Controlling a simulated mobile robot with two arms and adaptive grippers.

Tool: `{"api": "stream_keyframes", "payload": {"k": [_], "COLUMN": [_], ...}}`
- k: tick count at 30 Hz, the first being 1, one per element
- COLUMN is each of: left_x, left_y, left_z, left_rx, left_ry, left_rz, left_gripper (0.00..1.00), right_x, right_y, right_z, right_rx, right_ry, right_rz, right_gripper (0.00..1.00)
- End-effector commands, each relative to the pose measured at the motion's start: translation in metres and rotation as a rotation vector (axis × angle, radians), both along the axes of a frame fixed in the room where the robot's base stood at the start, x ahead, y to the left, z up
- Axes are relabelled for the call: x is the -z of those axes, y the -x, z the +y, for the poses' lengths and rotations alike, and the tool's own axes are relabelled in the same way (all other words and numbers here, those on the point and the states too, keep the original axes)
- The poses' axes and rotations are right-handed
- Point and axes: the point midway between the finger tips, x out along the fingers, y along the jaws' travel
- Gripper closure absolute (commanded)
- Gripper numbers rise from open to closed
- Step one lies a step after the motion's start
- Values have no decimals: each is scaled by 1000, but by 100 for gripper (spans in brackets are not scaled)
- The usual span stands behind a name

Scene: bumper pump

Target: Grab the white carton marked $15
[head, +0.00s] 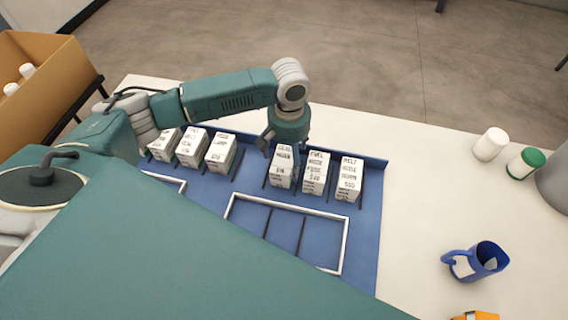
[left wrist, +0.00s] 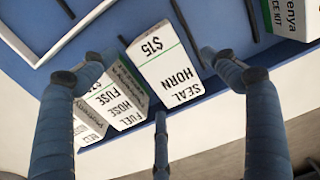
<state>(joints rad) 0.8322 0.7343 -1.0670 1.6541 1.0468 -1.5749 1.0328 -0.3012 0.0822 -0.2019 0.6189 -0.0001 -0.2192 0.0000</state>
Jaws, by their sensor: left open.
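The white carton marked $15 (head: 281,168), labelled SEAL HORN, stands in the blue tray (head: 368,222) as the leftmost of the right-hand group of three. My left gripper (head: 281,144) is over its far end, pointing down. In the left wrist view the $15 carton (left wrist: 166,66) lies between the spread fingers of the left gripper (left wrist: 158,57), with its price and a green line readable. The fingers are open, and I cannot tell whether any touches it. My right gripper is not in view.
Another carton group (head: 191,146) is left. Thin dark dividers separate cartons.

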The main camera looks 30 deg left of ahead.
Motion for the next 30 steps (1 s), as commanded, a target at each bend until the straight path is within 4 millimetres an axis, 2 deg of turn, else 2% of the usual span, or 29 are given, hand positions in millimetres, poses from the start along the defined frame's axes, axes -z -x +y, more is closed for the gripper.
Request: {"api": "stream_keyframes", "payload": {"k": [6,12,13,21,22,30], "left_x": [21,22,22,22,21,19], "left_y": [0,0,0,0,-1,-1], "left_z": [1,1,1,1,0,0], "left_rx": [-2,-1,-1,-1,-1,-1], "left_ry": [-1,-1,-1,-1,-1,-1], "left_rz": [-1,-2,-1,-2,-3,-4], "left_gripper": [14,14,16,69,73,73], "right_x": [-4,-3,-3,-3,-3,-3], "right_y": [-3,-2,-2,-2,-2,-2], "right_z": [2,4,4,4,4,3], "right_rx": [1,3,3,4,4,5], "right_ry": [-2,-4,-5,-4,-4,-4], "right_rz": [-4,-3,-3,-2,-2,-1], "right_gripper": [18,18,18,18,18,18]}}
